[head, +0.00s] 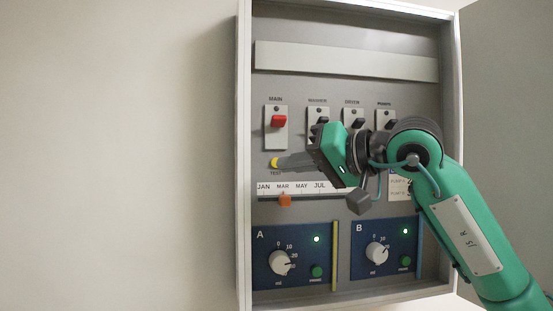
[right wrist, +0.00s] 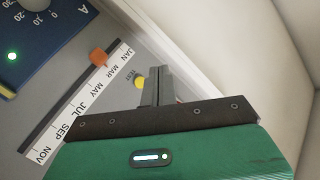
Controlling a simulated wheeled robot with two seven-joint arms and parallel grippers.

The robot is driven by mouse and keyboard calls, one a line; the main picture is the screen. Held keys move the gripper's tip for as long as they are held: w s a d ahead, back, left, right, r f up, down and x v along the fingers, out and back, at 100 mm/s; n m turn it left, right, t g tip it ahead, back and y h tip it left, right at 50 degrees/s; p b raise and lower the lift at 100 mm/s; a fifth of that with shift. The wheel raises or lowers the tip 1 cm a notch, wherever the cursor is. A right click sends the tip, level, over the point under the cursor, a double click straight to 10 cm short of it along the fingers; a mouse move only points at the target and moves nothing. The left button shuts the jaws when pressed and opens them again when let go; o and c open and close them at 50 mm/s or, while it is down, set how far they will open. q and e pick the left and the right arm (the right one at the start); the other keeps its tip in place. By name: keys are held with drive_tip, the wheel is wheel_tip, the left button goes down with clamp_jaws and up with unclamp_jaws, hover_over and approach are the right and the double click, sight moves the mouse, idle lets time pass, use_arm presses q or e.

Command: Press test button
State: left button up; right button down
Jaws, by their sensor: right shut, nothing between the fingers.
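The yellow test button (head: 273,162) sits on the grey panel, above the word TEST and left of my right gripper's tips. My right gripper (head: 281,163) is shut and empty. Its fingers point left along the panel, with their tips right beside the button. In the right wrist view the button (right wrist: 139,83) shows beside the shut fingers (right wrist: 156,72). I cannot tell whether the tips touch it. My left gripper is not in view.
A red MAIN switch (head: 279,121) is above the button, with several black switches to its right. A month scale (head: 300,188) with an orange slider (head: 285,201) lies below. Blue modules A (head: 262,262) and B (head: 362,262) have knobs and green lights. The cabinet's raised left edge (head: 244,150) is close.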

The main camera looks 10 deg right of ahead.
drive_tip(key=shift+w+p, duration=0.75)
drive_tip(key=shift+w, duration=1.85)
drive_tip(key=shift+w, duration=0.15)
drive_tip(key=shift+w, duration=0.25)
drive_tip(key=shift+w, duration=0.35)
idle(0.5)
idle(0.3)
drive_tip(key=shift+s, duration=0.8)
drive_tip(key=shift+b, duration=0.3)
